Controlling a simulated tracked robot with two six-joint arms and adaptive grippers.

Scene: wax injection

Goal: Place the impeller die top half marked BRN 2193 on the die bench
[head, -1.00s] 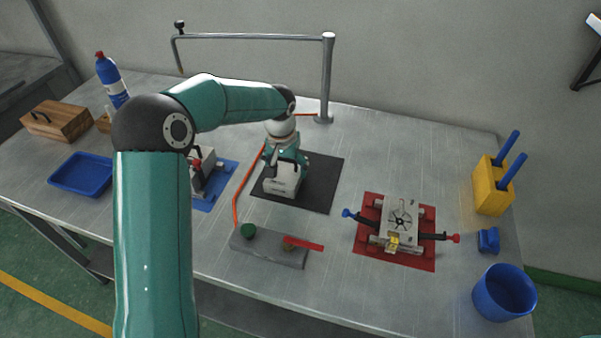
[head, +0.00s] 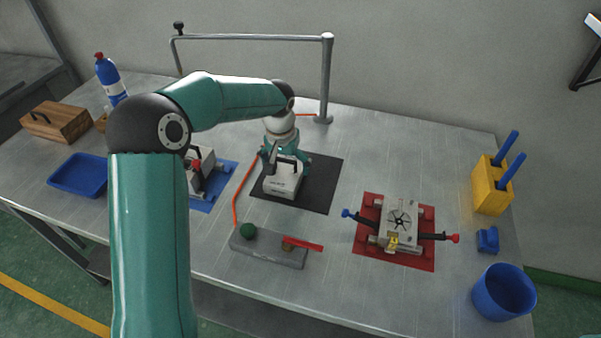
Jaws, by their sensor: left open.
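A pale block with a dark handle, the die top half (head: 283,184), sits on the black mat (head: 322,188) near the middle of the bench. Its marking is too small to read. My left gripper (head: 285,161) is open just above it, with fingers spread around the handle; I cannot tell whether they touch the block. An open die half with a round impeller cavity (head: 400,221) lies in a fixture on the red mat (head: 424,262). Another pale die (head: 207,160) stands on the blue mat (head: 226,178), partly hidden by my left arm. My right gripper is out of view.
A yellow holder (head: 491,187), blue cup (head: 504,292), blue tray (head: 80,176), wooden box (head: 57,122) and bottle (head: 111,80) stand around. A rail (head: 327,80) rises behind.

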